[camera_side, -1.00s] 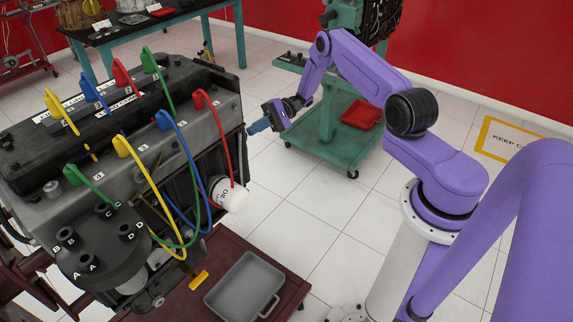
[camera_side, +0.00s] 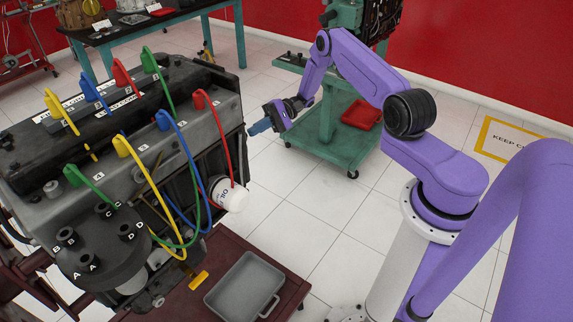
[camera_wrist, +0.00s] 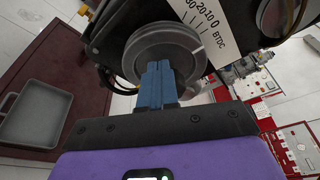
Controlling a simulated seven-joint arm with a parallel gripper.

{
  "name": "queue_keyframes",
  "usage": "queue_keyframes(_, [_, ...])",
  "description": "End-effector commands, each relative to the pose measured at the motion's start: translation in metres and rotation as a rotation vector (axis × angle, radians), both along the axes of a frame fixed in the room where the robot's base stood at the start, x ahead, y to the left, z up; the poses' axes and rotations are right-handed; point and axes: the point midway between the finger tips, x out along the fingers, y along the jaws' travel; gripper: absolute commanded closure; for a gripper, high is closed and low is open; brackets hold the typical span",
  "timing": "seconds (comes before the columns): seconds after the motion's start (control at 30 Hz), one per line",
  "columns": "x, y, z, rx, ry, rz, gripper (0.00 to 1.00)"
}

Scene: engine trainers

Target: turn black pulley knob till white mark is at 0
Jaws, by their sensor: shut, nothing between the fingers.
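The black pulley knob (camera_wrist: 150,42) is a dark grooved disc in the upper middle of the wrist view. A short white line (camera_wrist: 198,50) shows at its right rim, close to the scale plate (camera_wrist: 215,28), which is marked with numbers down to 0 and BTDC. My gripper (camera_wrist: 158,66) has blue fingers, shut and empty, overlapping the lower face of the knob; I cannot tell whether they touch it. In the side view my gripper (camera_side: 257,128) is at the right of the engine (camera_side: 150,150). The knob is hidden there.
A grey tray (camera_side: 212,300) sits on the dark red stand below the engine; the tray also shows in the wrist view (camera_wrist: 20,133). A white oil filter (camera_side: 232,198) and coloured leads are on the engine. A green cart (camera_side: 320,155) stands behind my gripper.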

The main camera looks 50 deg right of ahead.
Motion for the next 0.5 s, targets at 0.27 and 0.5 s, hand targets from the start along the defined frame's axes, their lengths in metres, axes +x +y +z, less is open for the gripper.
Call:
queue_keyframes(0.27, [-0.003,-0.012,0.002,0.003,-0.003,0.000,1.00])
queue_keyframes(0.5, [-0.003,-0.037,0.002,0.003,-0.002,0.000,1.00])
